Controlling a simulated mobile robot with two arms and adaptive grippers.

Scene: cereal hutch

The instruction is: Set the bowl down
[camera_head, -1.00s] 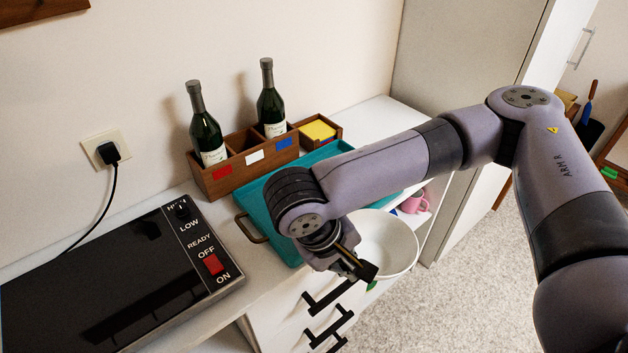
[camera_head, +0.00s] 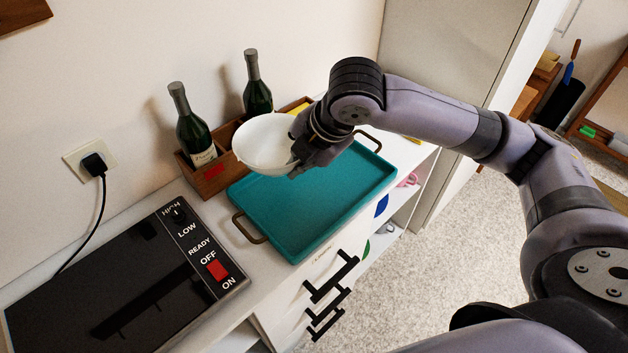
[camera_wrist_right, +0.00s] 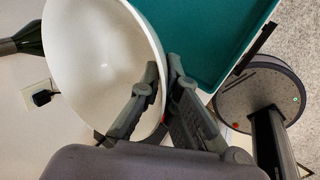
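A white bowl (camera_head: 265,146) is held in the air above the back left part of a teal tray (camera_head: 318,200) on the counter. My right gripper (camera_head: 296,166) is shut on the bowl's right rim. In the right wrist view the bowl (camera_wrist_right: 95,65) fills the left side, and the fingers of my right gripper (camera_wrist_right: 165,88) pinch its wall. The bowl looks empty and slightly tilted. The tray (camera_wrist_right: 205,35) shows behind it there, and its visible surface is bare. My left gripper is not in view.
A wooden box (camera_head: 212,181) with two green bottles (camera_head: 194,130) stands behind the tray, close to the bowl. A black hotplate (camera_head: 120,285) with a red switch lies at left. Drawers with black handles (camera_head: 330,280) are below the counter. A tall cabinet (camera_head: 440,60) stands at right.

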